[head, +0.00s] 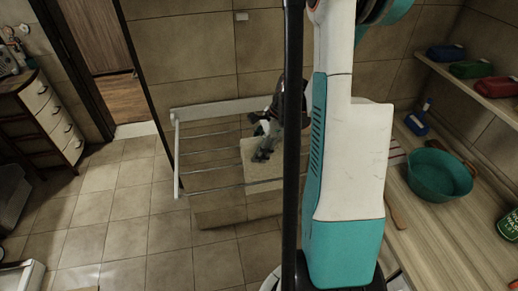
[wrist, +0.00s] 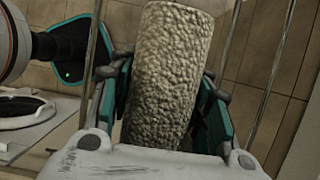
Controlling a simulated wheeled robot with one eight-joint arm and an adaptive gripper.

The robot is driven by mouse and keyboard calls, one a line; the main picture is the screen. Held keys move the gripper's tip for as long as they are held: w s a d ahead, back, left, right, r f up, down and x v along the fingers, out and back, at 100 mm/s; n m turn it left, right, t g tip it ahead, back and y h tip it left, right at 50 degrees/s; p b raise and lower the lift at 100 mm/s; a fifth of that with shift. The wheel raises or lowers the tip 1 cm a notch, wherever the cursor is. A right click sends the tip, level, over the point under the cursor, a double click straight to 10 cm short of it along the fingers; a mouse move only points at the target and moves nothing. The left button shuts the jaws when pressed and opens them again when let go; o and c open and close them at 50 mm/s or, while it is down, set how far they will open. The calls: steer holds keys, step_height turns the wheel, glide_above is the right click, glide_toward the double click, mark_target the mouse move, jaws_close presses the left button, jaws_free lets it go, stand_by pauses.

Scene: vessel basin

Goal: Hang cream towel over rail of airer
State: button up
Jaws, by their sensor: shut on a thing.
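The cream towel (head: 262,174) is at the right part of the wall airer in the head view. My gripper (head: 264,146) is at the towel's upper part, among the rails. In the wrist view the rough-textured towel (wrist: 165,80) runs up between the two fingers of my gripper (wrist: 165,100), which is shut on it. The airer (head: 178,160) has a white frame and several thin metal rails (head: 215,189). A rail (wrist: 268,75) also shows right of the towel in the wrist view. My arm hides the airer's right end. I cannot tell whether the towel rests on a rail.
A wooden counter (head: 440,230) on the right holds a teal basin (head: 440,175) and a blue bottle (head: 417,120). A shelf (head: 480,90) above it holds several coloured items. A drawer cabinet (head: 45,110) stands at the left. The tiled floor (head: 120,215) left of the airer is clear.

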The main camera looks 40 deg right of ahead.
steer(key=shift+f+b, duration=3.55)
steer(key=shift+f, duration=0.5)
